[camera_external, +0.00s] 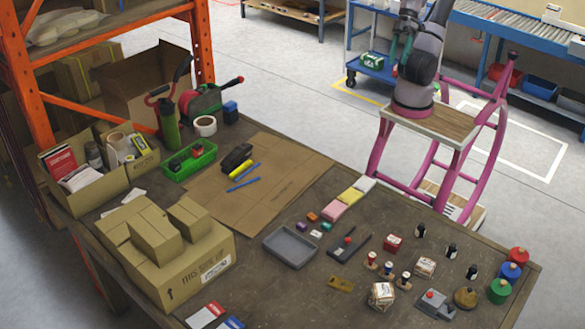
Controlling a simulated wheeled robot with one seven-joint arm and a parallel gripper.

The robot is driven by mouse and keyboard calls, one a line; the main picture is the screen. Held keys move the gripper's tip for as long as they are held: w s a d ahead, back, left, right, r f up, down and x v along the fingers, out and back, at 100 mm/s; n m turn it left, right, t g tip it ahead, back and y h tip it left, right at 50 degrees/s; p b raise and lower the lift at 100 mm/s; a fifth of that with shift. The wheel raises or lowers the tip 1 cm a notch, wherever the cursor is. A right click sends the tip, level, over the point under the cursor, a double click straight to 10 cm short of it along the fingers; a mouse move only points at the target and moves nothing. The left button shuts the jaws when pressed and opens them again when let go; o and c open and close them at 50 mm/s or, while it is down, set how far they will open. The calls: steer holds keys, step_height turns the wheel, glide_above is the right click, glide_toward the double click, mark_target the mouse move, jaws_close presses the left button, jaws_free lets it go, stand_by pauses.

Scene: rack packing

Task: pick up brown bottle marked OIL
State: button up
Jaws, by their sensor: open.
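Three small dark bottles with pale labels stand upright on the right part of the table: one at the back (420,230), one in the middle (452,250) and one nearer the front (472,271). Their print is too small to read, so I cannot tell which is marked OIL. A squat brown container (465,298) stands near the front right; its marking is not readable. My gripper (396,58) is open, small in the view, high beside my folded arm beyond the table's far edge. It is well apart from all the bottles.
Red (518,255), blue (510,272) and green (499,291) round containers line the right edge. Small boxes, spools and a grey tray (291,246) lie around the bottles. Cardboard boxes (180,260) fill the left. A blue cart (385,72) stands behind my arm.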

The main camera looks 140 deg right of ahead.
steer(key=a+f+n+g+y, duration=0.1)
steer(key=a+f+g+y, duration=0.25)
steer(key=a, duration=0.45)
steer(key=a+f+g+y, duration=0.25)
steer(key=a+g, duration=0.25)
steer(key=a, duration=0.3)
steer(key=a+f+n+g+y, duration=0.1)
steer(key=a+f+g+y, duration=0.3)
steer(key=a, duration=0.4)
steer(key=m+t+y, duration=0.3)
steer(key=m+t, duration=1.5)
steer(key=m, duration=0.6)
glide_above(453, 244)
steer(key=s+d, duration=0.2)
steer(key=s, duration=0.2)
step_height(453, 244, down, 32)
steer(key=f+h, duration=0.1)
steer(key=f, duration=0.1)
steer(key=s+d+f+m+t+h, duration=0.1)
steer(key=f, duration=0.2)
steer(key=d+f+m+h, duration=0.1)
steer(key=f, duration=0.2)
steer(key=shift+s+d+h, duration=0.1)
steer(key=shift+s+h, duration=0.15)
steer(key=shift+h, duration=0.05)
steer(key=x, duration=0.7)
steer(key=shift+w, duration=0.2)
jaws_close()
